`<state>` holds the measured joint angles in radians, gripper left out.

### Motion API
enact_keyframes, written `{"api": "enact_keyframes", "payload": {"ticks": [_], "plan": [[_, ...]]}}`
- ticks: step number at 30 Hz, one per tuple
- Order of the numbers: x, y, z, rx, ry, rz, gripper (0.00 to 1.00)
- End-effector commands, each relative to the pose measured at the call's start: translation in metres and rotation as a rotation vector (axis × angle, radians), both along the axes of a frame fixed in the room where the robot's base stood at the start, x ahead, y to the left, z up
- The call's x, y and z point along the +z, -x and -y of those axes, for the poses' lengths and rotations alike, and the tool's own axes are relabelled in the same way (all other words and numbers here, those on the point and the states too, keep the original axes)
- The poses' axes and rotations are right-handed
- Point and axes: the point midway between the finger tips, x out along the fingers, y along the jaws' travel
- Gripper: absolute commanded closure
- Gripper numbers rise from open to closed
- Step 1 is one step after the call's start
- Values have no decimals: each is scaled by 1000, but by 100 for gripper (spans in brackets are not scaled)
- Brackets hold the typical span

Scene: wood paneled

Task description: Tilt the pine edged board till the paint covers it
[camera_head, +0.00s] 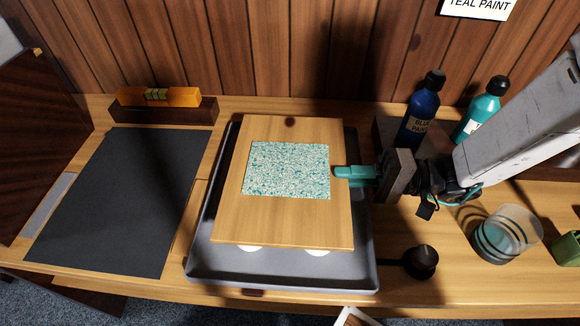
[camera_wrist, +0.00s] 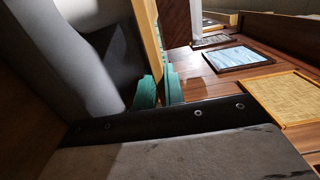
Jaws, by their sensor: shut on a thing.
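The pine edged board (camera_head: 290,223) lies over a dark grey tray (camera_head: 196,262). A speckled teal and white patch of paint (camera_head: 287,170) covers the middle of the board, with bare wood around it on all sides. My gripper (camera_head: 342,172) has teal fingers and is shut on the board's right edge. In the wrist view, the teal fingers (camera_wrist: 160,88) close around the board's thin yellowish edge (camera_wrist: 149,40). White rounded supports (camera_head: 317,252) show under the near edge. I cannot tell any clear tilt of the board.
A blue paint bottle (camera_head: 423,110) and a teal paint bottle (camera_head: 482,110) stand behind my wrist. A glass jar (camera_head: 507,235) and a black-knobbed tool (camera_head: 421,261) are at right. A dark mat (camera_head: 120,200) and an orange level (camera_head: 158,96) are at left. A wood-panelled wall closes the back.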

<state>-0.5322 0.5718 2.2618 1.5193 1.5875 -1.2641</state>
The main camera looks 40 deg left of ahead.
Motion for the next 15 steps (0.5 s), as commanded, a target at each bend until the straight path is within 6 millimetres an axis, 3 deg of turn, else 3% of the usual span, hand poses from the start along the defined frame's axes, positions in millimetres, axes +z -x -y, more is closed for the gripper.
{"api": "enact_keyframes", "payload": {"ticks": [15], "plan": [[8,0,0,0,-1,1,100]]}}
